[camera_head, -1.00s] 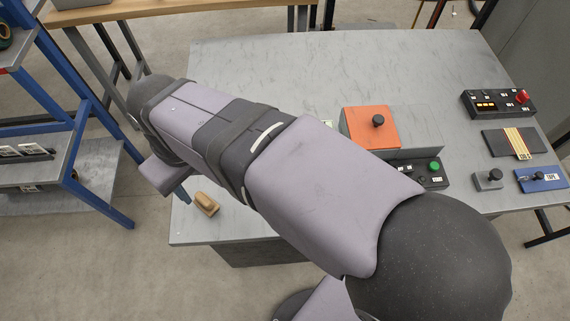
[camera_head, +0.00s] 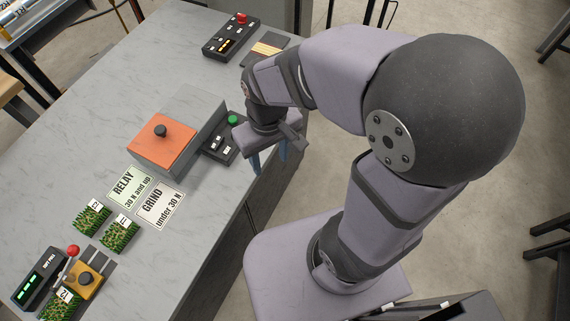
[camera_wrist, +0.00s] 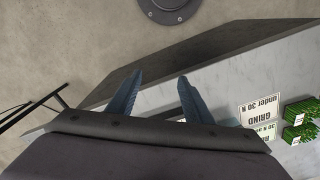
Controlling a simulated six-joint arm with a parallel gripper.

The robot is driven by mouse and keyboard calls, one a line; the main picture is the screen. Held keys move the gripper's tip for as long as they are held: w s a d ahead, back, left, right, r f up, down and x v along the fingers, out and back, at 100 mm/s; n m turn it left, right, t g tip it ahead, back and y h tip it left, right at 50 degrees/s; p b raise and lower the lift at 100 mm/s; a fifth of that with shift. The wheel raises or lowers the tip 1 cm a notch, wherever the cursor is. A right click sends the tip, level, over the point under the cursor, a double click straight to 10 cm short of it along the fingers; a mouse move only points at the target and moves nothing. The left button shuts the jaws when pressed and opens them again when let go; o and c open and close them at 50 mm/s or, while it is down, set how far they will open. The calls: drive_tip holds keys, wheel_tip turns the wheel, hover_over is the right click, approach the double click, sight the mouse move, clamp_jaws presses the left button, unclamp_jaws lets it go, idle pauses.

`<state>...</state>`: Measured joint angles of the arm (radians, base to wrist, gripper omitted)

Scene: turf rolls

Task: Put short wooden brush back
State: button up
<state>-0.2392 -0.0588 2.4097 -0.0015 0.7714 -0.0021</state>
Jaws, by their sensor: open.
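The short wooden brush is in neither current view. My gripper (camera_head: 269,160) hangs at the edge of the grey table (camera_head: 125,85) in the head view, fingers pointing down, beside the small black box with a green button (camera_head: 225,137). In the wrist view my gripper (camera_wrist: 158,82) has its two blue fingers apart with nothing between them. The table's edge and the floor show beyond the fingers.
An orange-topped box with a black knob (camera_head: 163,143) stands mid-table. A black panel with a red button (camera_head: 231,36) stands at the far end.

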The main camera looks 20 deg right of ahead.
drive_tip(key=s+d+f+m, duration=0.1)
drive_tip(key=s+d+m, duration=0.1)
drive_tip(key=d, duration=0.4)
drive_tip(key=shift+s+f+m, duration=0.35)
drive_tip(key=shift+s+m, duration=0.05)
drive_tip(key=shift+s, duration=0.4)
drive_tip(key=shift+d, duration=0.1)
wheel_tip(320, 180, up, 4)
drive_tip(key=p, duration=0.4)
drive_tip(key=shift+r, duration=0.15)
drive_tip(key=shift+c, duration=0.3)
